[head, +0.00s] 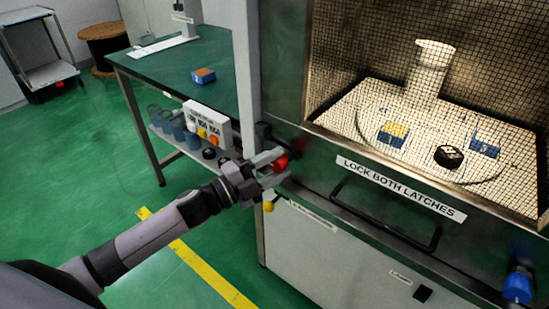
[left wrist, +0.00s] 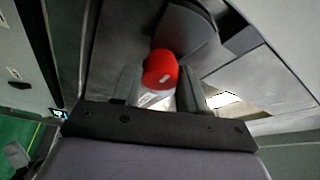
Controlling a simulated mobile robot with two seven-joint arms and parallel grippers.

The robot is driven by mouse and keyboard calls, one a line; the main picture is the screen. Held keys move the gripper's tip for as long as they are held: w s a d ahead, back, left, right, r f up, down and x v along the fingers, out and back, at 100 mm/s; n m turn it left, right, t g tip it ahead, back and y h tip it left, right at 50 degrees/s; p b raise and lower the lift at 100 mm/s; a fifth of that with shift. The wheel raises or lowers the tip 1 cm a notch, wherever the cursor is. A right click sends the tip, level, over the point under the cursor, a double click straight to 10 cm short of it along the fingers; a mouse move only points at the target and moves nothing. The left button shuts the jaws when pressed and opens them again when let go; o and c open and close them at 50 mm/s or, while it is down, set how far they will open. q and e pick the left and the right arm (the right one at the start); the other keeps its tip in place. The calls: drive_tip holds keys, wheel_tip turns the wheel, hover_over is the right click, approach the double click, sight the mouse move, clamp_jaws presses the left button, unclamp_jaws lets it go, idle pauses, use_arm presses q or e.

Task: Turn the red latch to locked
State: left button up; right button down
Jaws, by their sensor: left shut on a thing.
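In the left wrist view the red latch (left wrist: 160,70) sits between the two fingers (left wrist: 158,88), with a pale part below the red. Its lock position cannot be read from here. My right gripper is not in view.
A blue latch (head: 518,286) is at the door's right end. A dark handle (head: 385,215) runs below the label "LOCK BOTH LATCHES" (head: 400,187). A yellow knob (head: 268,206) hangs just below my gripper. A green-topped table (head: 180,65) stands behind left.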

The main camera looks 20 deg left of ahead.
use_arm(q)
drive_tip(key=shift+s+m+g+p, duration=0.1)
drive_tip(key=shift+m+g+p, duration=0.4)
drive_tip(key=shift+m, duration=0.5)
drive_tip(key=shift+m+p, duration=0.7)
drive_tip(key=shift+f+m+g+y+p, duration=0.2)
drive_tip(key=shift+m+g+y+p, duration=0.35)
drive_tip(key=shift+m+p, duration=0.55)
drive_tip(key=o, duration=0.9)
drive_tip(key=shift+o, duration=0.6)
drive_tip(key=shift+r, duration=0.1)
